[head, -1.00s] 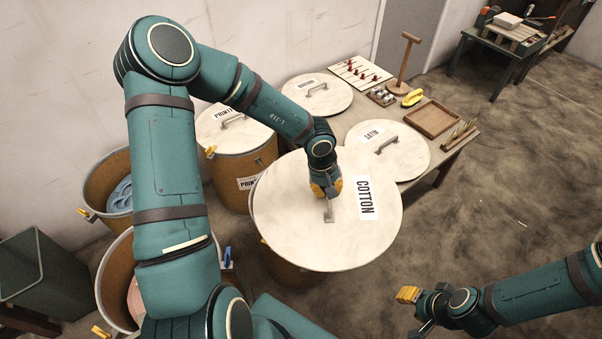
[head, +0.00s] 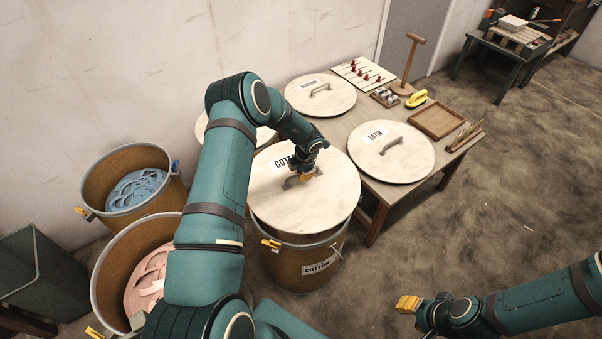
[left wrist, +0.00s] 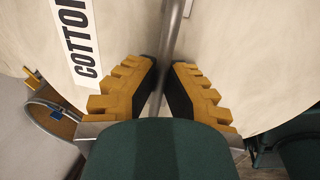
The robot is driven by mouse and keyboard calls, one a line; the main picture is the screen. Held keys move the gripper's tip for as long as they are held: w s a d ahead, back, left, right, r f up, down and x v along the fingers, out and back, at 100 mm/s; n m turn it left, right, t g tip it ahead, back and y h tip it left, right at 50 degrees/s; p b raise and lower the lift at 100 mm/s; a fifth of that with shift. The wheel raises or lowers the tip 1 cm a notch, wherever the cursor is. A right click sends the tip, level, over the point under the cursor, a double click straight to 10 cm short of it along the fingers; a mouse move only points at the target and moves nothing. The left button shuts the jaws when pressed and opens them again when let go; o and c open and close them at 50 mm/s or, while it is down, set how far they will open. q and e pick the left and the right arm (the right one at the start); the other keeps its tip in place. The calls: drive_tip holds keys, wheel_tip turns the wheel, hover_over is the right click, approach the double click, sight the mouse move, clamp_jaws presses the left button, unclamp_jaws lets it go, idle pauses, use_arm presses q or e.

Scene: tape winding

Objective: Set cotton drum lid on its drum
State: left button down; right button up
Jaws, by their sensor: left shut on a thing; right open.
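The cotton lid (head: 325,205), a pale round disc labelled COTTON, is over the cotton drum (head: 296,266), a brown drum with a COTTON label on its front. The lid covers most of the drum's mouth; a dark gap shows under its front edge, and I cannot tell whether it touches the rim. My left gripper (head: 305,176) is shut on the lid's handle. In the left wrist view the yellow fingers close on the grey bar handle (left wrist: 174,40), beside the COTTON label (left wrist: 77,38). My right gripper (head: 408,312) is open and empty at the lower right, away from the drum.
The table (head: 366,188) behind carries the satin lid (head: 405,165), another lid (head: 320,104), a wooden tray (head: 437,118) and small tools. Open drums with blue strips (head: 138,190) and pink strips (head: 150,280) stand at left.

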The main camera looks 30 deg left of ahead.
use_arm(q)
drive_tip(key=shift+w+a+f+n, duration=0.35)
drive_tip(key=shift+a+n, duration=0.15)
drive_tip(key=shift+n, duration=0.2)
wheel_tip(320, 180, down, 4)
drive_tip(key=b, duration=0.3)
drive_tip(key=shift+r, duration=0.1)
wheel_tip(320, 180, down, 6)
drive_tip(key=b, duration=0.4)
drive_tip(key=shift+r, duration=0.1)
drive_tip(key=c, duration=1.1)
unclamp_jaws()
drive_tip(key=shift+o, duration=0.2)
drive_tip(key=shift+s, duration=0.1)
drive_tip(key=r, duration=0.4)
drive_tip(key=d+r, duration=0.1)
drive_tip(key=r, duration=0.2)
drive_tip(key=d+r, duration=0.1)
drive_tip(key=r, duration=0.3)
drive_tip(key=shift+s+d+r, duration=0.1)
drive_tip(key=shift+s+r, duration=0.25)
drive_tip(key=shift+s, duration=0.05)
